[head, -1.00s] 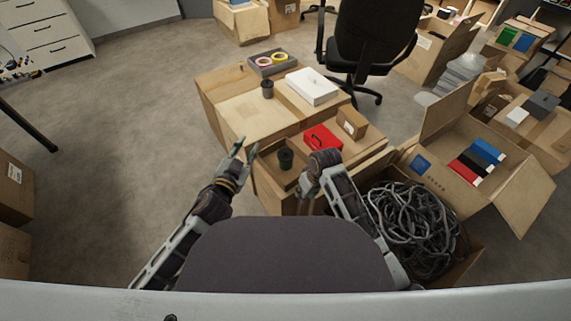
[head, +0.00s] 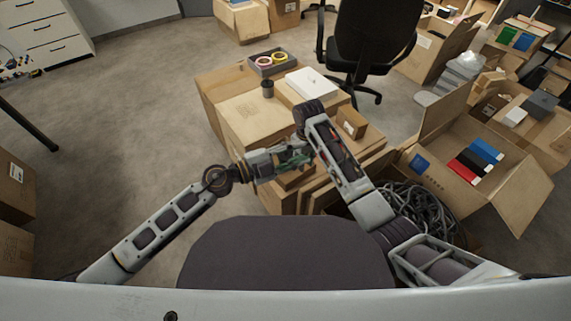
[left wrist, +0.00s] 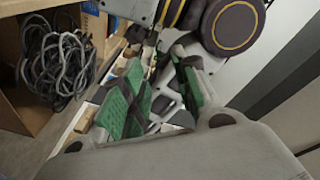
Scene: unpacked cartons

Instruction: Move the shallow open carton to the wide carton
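The wide carton (head: 245,118) is the large closed brown box with a flat top ahead of me. The shallow open carton is mostly hidden behind my arms, nearer to me; a brown edge (head: 288,182) that may belong to it shows under my left gripper. My left gripper (head: 303,158) reaches in from the left over this spot. Its green finger pads stand apart in the left wrist view (left wrist: 163,100), and I cannot see anything held between them. My right arm crosses above, its wrist raised; its gripper is hidden behind the arm.
A dark cup (head: 267,88), a grey tray (head: 272,68) with tape rolls and a white box (head: 312,84) are on the stacked cartons. A small brown box (head: 351,122) stands right of my right arm. A carton of cables (head: 425,208) is at right.

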